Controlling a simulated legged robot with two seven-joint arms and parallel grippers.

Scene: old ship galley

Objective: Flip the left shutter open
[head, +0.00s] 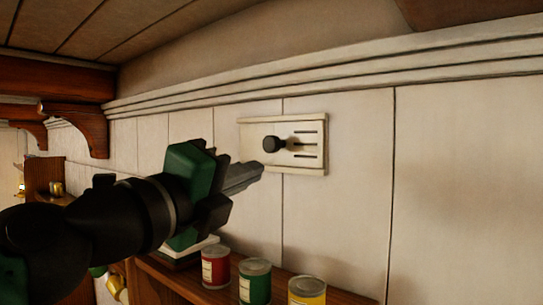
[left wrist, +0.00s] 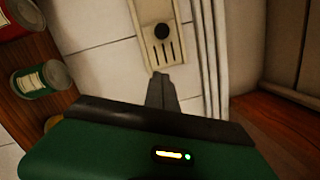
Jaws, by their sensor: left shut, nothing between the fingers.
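A cream plate (head: 312,165) with a black knob (head: 271,144) and dark slots is fixed to the panelled wall; it may be the shutter, but no separate left and right shutters show. The knob sits at the left end of the middle slot. My left gripper (head: 259,170) is shut and empty, its tips just below and left of the plate, near its lower edge. In the left wrist view, the shut fingers (left wrist: 160,76) point at the slotted end of the plate (left wrist: 148,20), with the knob (left wrist: 162,31) beyond. I cannot tell if they touch it. My right gripper is not in view.
A wooden shelf (head: 172,283) below holds a red can (head: 215,268), a green can (head: 255,283) and a yellow can (head: 307,292). A moulded ledge (head: 350,84) runs above the plate. The wall right of the plate is clear.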

